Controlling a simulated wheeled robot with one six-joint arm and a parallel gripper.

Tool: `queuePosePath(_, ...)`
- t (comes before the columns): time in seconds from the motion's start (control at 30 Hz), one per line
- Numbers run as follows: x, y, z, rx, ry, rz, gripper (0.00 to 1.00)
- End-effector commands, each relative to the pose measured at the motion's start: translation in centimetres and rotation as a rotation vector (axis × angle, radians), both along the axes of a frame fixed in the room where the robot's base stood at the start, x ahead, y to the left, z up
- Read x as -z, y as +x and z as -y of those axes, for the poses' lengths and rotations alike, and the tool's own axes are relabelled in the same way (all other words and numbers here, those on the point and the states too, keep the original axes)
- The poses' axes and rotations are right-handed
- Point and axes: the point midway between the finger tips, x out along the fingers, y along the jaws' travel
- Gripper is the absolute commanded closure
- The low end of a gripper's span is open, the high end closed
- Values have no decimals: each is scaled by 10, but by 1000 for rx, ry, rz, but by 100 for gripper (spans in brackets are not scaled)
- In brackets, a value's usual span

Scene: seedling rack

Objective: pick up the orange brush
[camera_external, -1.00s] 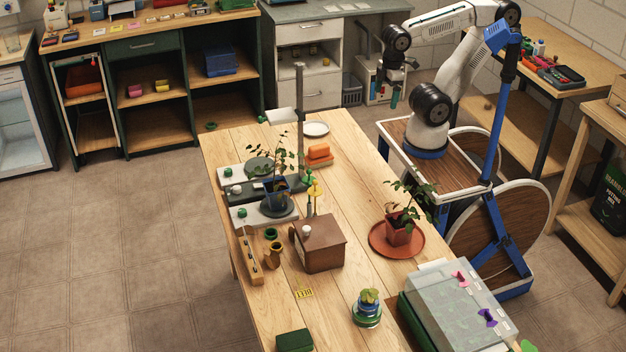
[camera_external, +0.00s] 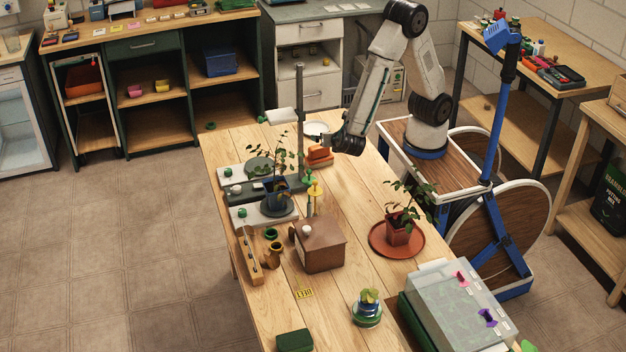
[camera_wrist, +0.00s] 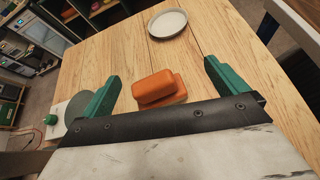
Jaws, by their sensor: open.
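The orange brush (camera_external: 318,153) lies on the wooden table (camera_external: 358,200) near its far end, just right of the grey post. It also shows in the wrist view (camera_wrist: 158,87) as an orange block on a second, flatter orange part. My gripper (camera_wrist: 160,82) is open, with its two green fingers on either side of the brush and wide apart from it. In the external view my arm reaches down to the right of the brush, and the fingertips are hard to make out.
A white saucer (camera_wrist: 167,23) lies just beyond the brush. A tall grey post (camera_external: 300,105) and a plant in a blue pot (camera_external: 276,188) stand to the left. A wooden box (camera_external: 320,246) stands nearer. The table right of the brush is bare.

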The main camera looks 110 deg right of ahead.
Motion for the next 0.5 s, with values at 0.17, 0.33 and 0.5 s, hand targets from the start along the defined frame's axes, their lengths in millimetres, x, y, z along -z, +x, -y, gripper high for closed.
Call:
queuePosePath(0.17, 29, 18, -12, -139, -77, -94, 2)
queuePosePath(0.33, 38, 23, -10, -175, -97, -118, 2)
queuePosePath(0.5, 46, 25, 7, -173, -96, -119, 2)
